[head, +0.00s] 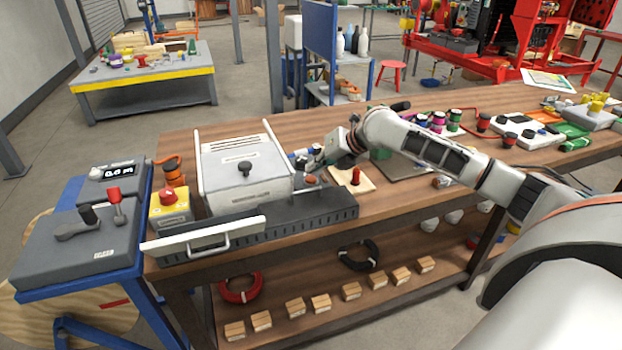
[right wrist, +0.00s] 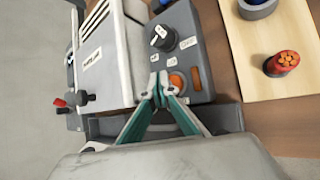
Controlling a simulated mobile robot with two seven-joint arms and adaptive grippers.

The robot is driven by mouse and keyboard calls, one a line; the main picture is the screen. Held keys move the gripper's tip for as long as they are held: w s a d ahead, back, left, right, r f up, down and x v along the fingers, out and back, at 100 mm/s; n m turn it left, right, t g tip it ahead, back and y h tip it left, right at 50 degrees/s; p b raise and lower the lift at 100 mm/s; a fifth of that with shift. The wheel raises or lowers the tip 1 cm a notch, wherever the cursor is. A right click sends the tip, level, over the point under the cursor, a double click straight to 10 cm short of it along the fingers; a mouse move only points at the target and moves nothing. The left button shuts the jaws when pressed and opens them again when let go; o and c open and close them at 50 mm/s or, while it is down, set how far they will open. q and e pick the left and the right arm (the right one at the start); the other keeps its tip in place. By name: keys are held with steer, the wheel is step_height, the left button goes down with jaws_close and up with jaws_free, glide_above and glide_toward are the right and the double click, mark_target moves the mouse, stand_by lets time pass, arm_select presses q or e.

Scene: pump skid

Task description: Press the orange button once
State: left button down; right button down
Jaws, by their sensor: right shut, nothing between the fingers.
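The orange button (right wrist: 177,82) is a round button on a dark grey control panel (right wrist: 203,52), seen in the right wrist view. A small orange rectangular part (right wrist: 196,79) sits just right of it. My right gripper (right wrist: 159,78) has its two teal fingers shut together and empty. Its tips are just left of the button in that view; I cannot tell whether they touch the panel. In the head view my right gripper (head: 304,157) is at the right side of the white-lidded machine (head: 240,165), beside an orange round part (head: 312,180). My left gripper is not in view.
A black knob (right wrist: 162,37) stands on the panel above the fingertips. A wooden board (head: 352,180) with a red knob (head: 355,176) lies right of the machine. A yellow box with a red button (head: 169,196) stands to its left. Several small items crowd the bench's right end.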

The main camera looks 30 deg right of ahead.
mark_target(314, 179)
steer(key=shift+f, duration=0.1)
steer(key=shift+f, duration=0.35)
steer(key=shift+f, duration=0.55)
stand_by(0.8)
steer(key=shift+r, duration=0.15)
steer(key=shift+r+p, duration=0.7)
steer(key=shift+r, duration=0.15)
steer(key=shift+r+p, duration=0.55)
steer(key=shift+r, duration=0.2)
step_height(314, 179, up, 4)
steer(key=p, duration=0.3)
steer(key=shift+f, duration=0.25)
